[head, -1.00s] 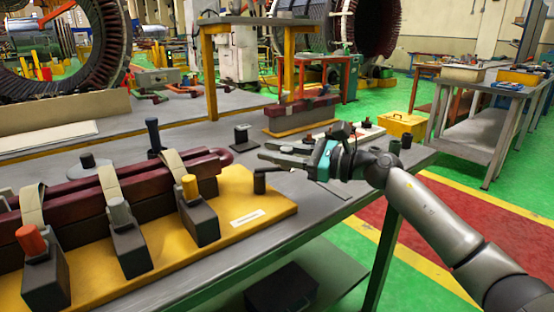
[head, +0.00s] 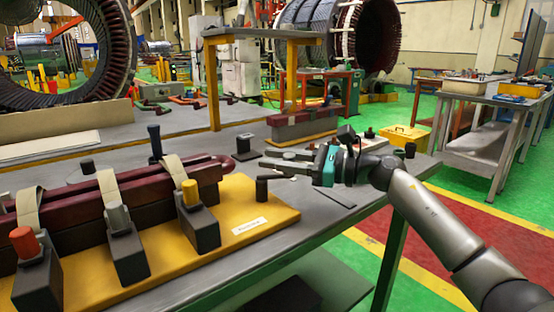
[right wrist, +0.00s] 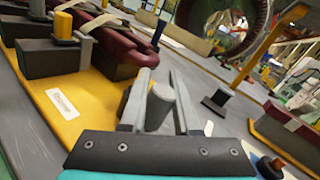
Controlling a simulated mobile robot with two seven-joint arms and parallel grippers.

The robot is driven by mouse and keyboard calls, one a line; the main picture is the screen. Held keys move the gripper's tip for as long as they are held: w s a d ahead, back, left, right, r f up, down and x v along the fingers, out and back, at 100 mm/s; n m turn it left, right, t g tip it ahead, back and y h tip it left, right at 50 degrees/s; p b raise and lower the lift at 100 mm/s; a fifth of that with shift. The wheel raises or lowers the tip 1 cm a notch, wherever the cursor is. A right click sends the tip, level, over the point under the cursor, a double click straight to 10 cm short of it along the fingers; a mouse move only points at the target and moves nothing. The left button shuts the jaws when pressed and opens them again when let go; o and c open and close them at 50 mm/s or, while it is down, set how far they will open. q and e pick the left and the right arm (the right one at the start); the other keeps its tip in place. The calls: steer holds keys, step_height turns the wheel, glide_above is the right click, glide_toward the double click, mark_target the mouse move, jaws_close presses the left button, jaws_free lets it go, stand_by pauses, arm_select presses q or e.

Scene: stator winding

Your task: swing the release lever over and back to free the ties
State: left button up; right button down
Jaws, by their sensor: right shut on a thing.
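The release lever appears as a short dark cylindrical handle (head: 262,187) near the back right corner of the yellow base plate (head: 275,213). In the right wrist view the cylinder (right wrist: 160,107) stands between the fingers. My right gripper (head: 265,161) is shut on it, coming in from the right; it also shows in the right wrist view (right wrist: 157,95). Beige ties (head: 110,190) cross the dark red coil bars (head: 140,190) beside grey clamp blocks with an orange knob (head: 24,240), a grey knob (head: 118,216) and a yellow knob (head: 190,192). My left gripper is out of view.
A dark blue-topped post (head: 155,142) stands behind the coil. A dark post on a flat foot (head: 244,146) and a red-topped block (head: 303,124) stand farther back. A yellow box (head: 408,137) is beyond the right arm. The table's front edge drops to a green floor.

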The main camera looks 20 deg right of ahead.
steer(key=shift+a+f, duration=0.15)
steer(key=shift+a, duration=0.05)
steer(key=c, duration=1.1)
jaws_free()
steer(key=o, duration=0.3)
steer(key=shift+w, duration=0.15)
steer(key=shift+o, duration=0.7)
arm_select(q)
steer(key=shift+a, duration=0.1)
arm_select(e)
steer(key=shift+d, duration=0.1)
steer(key=shift+s+d, duration=0.2)
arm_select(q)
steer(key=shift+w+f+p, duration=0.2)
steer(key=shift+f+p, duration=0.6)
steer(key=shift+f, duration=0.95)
arm_select(e)
steer(key=v, duration=1.4)
steer(key=shift+s+d, duration=0.25)
steer(key=shift+d, duration=0.05)
